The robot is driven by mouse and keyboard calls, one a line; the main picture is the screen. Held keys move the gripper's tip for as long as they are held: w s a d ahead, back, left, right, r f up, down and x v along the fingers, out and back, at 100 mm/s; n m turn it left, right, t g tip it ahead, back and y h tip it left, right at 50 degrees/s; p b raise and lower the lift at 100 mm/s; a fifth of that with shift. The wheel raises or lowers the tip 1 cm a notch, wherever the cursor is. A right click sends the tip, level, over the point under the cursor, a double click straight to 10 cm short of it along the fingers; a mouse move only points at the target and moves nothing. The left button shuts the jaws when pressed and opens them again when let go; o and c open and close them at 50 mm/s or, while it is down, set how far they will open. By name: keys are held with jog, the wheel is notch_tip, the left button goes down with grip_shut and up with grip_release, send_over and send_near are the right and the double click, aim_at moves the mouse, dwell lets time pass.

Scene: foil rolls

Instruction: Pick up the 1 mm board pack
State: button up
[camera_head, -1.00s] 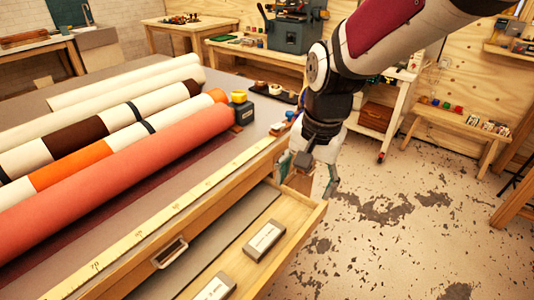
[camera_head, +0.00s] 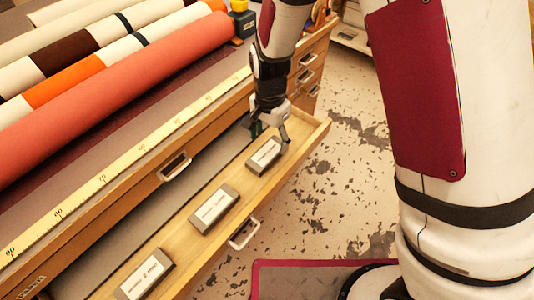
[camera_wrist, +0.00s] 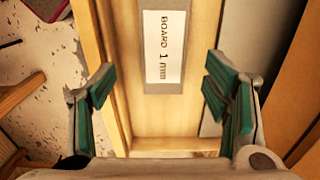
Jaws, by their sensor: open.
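The 1 mm board pack (camera_head: 263,158) is a grey block with a white label, lying at the far end of the open drawer (camera_head: 292,168). The wrist view shows the pack (camera_wrist: 178,82) with its label reading "BOARD 1 mm", at the top centre. My gripper (camera_head: 269,132) is at the pack's far end, pointing down. In the wrist view my gripper (camera_wrist: 162,92) is open, with green-padded fingers wide apart and nothing between the tips. The pack lies ahead of the fingers, roughly centred between them. The head view does not show clearly how high the tips are above it.
Two similar packs lie nearer in the drawer, a middle pack (camera_head: 214,209) and a near pack (camera_head: 147,276). The drawer walls stand close around them. Fabric rolls (camera_head: 120,88) lie on the table, with a yellow ruler (camera_head: 130,162) along its edge.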

aim_at(267, 153)
jog(key=shift+a+f, duration=0.2)
jog(key=shift+f, duration=1.3)
jog(key=shift+a+f, duration=0.15)
jog(key=shift+f, duration=1.35)
jog(key=c, duration=1.3)
